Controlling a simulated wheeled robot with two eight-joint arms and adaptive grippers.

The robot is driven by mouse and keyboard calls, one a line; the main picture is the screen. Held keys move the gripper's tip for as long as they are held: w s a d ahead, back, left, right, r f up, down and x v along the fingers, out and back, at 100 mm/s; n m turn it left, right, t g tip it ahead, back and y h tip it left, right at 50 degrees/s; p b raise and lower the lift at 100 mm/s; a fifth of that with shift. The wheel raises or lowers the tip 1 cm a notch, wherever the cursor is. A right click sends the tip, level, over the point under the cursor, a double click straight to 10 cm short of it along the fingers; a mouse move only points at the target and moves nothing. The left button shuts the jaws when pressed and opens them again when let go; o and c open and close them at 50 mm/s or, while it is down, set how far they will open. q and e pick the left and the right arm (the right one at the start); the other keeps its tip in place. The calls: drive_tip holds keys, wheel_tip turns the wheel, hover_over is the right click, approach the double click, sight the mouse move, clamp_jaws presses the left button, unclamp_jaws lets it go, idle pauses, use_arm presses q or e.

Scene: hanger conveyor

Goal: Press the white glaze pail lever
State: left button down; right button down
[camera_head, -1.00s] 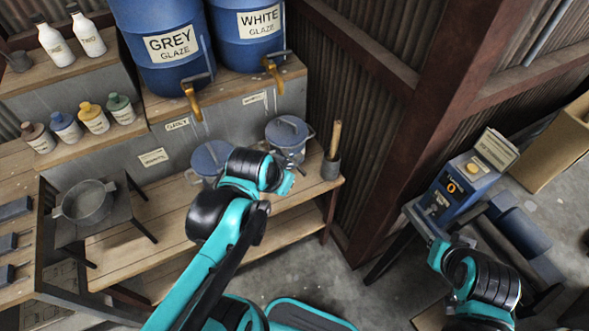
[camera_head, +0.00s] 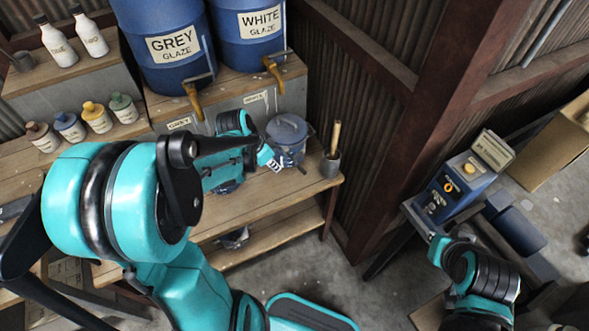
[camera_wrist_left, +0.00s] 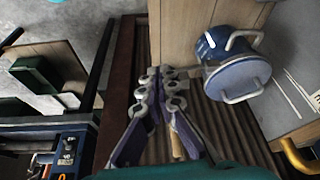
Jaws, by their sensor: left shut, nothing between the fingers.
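The white glaze pail (camera_head: 288,137) is blue with a grey lid and stands on the wooden bench below the tap (camera_head: 273,70) of the drum labelled WHITE GLAZE (camera_head: 248,38). In the left wrist view the pail (camera_wrist_left: 235,70) shows pale handles at its lid and side. My left gripper (camera_head: 277,165) is at the pail's front left in the head view, shut and empty. In the left wrist view its fingertips (camera_wrist_left: 160,80) are beside the pail; contact cannot be told. Only part of my right arm shows; its gripper is not visible.
The grey glaze drum (camera_head: 163,42) and its tap (camera_head: 194,100) stand to the left. A cup (camera_head: 330,166) with a wooden-handled tool stands right of the pail. My left arm covers much of the bench. A control box (camera_head: 456,188) is at right.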

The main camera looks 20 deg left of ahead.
use_arm(q)
drive_tip(key=shift+f, duration=0.1)
drive_tip(key=w+d+f+b, duration=0.3)
drive_tip(key=w+f, duration=0.3)
drive_tip(key=f, duration=0.3)
drive_tip(key=shift+w+d+b, duration=0.35)
drive_tip(key=shift+w+b, duration=0.05)
drive_tip(key=shift+b, duration=0.5)
drive_tip(key=shift+w+d, duration=0.1)
drive_tip(key=shift+d, duration=0.05)
